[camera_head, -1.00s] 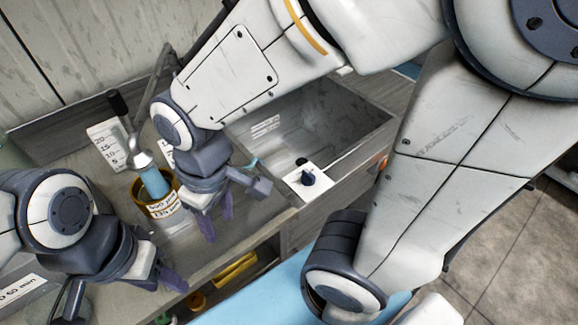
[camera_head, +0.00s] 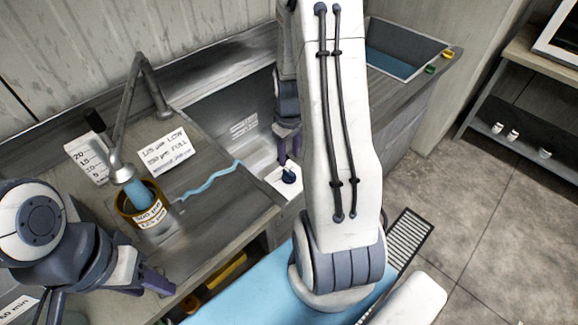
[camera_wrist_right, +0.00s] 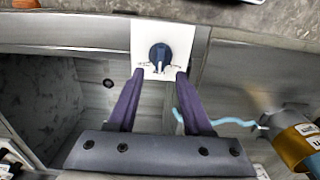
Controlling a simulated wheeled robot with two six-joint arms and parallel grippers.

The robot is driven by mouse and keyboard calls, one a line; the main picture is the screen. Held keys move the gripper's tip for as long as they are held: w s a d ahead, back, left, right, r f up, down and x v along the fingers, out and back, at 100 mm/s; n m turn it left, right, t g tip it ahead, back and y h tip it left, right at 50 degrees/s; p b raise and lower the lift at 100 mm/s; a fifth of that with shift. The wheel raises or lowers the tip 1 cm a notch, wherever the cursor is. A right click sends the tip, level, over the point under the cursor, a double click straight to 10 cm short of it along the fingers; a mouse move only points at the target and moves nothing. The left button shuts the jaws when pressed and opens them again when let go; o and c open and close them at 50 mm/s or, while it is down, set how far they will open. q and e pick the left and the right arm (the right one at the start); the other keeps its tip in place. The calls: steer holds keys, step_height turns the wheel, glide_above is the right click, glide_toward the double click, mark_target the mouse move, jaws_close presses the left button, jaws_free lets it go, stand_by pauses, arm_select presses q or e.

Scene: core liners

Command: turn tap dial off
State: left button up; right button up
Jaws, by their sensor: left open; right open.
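The tap dial (camera_head: 289,176) is a dark blue knob on a white plate at the front edge of the sink counter. It also shows in the right wrist view (camera_wrist_right: 160,54), just beyond and between the fingertips. My right gripper (camera_head: 287,160) is open and empty, with its purple fingers close to the dial; the wrist view shows the two fingers (camera_wrist_right: 157,76) spread apart. Whether they touch the dial I cannot tell. The tap (camera_head: 122,168) runs blue water into an amber container (camera_head: 147,218). My left gripper (camera_head: 150,284) is open and empty at the lower left.
A metal sink basin (camera_head: 215,105) lies behind the dial. A thin blue stream (camera_head: 212,180) crosses the counter. Paper labels (camera_head: 165,149) stand behind the container. A second basin (camera_head: 391,64) sits at the back right. Open floor (camera_head: 470,230) lies to the right.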

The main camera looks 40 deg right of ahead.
mark_target(289, 171)
step_height(289, 171, down, 6)
steer(key=shift+f+p, duration=0.2)
steer(key=shift+p, duration=0.25)
jaws_close()
